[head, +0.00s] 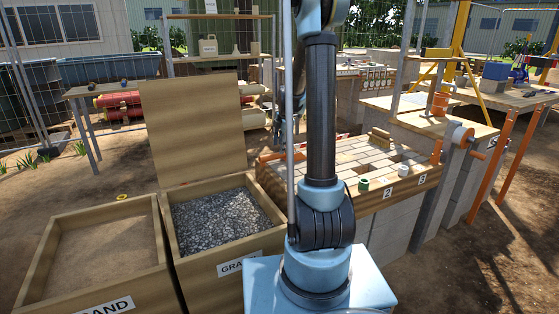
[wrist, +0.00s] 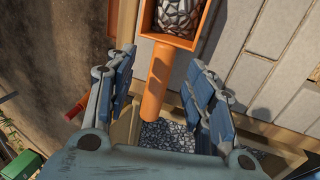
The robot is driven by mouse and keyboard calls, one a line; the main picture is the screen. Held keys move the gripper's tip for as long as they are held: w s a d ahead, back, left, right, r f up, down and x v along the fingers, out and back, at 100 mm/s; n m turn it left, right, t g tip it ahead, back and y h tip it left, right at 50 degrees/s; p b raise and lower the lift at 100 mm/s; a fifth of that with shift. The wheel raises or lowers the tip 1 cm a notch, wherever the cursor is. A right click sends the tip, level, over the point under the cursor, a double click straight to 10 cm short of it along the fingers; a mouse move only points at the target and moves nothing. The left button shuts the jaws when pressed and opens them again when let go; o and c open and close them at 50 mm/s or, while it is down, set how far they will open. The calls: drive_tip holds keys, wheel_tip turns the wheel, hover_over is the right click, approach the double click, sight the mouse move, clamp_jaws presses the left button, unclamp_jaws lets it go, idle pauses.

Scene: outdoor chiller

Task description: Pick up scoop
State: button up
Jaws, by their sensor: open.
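The orange scoop (wrist: 157,75) shows in the wrist view, its handle pointing down the picture and its pan at the top holding pale grey stones. My gripper (wrist: 160,62) is open, with one blue-padded finger on each side of the handle. Gaps show between the handle and both fingers. In the head view my arm hides the gripper and most of the scoop; an orange piece (head: 271,157) at the left end of the paved bench may be part of it.
A gravel box (head: 222,212) with a raised lid stands left of my arm, and a sand box (head: 95,250) further left. The paved bench (head: 365,160) carries a brush (head: 380,138) and small cups. Concrete blocks and a winch stand to the right.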

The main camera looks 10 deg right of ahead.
sight(283, 156)
drive_tip(key=shift+s+x, duration=0.15)
drive_tip(key=shift+x, duration=1.2)
drive_tip(key=shift+s+x, duration=0.1)
drive_tip(key=shift+x, duration=1.3)
drive_tip(key=shift+a, duration=0.15)
clamp_jaws()
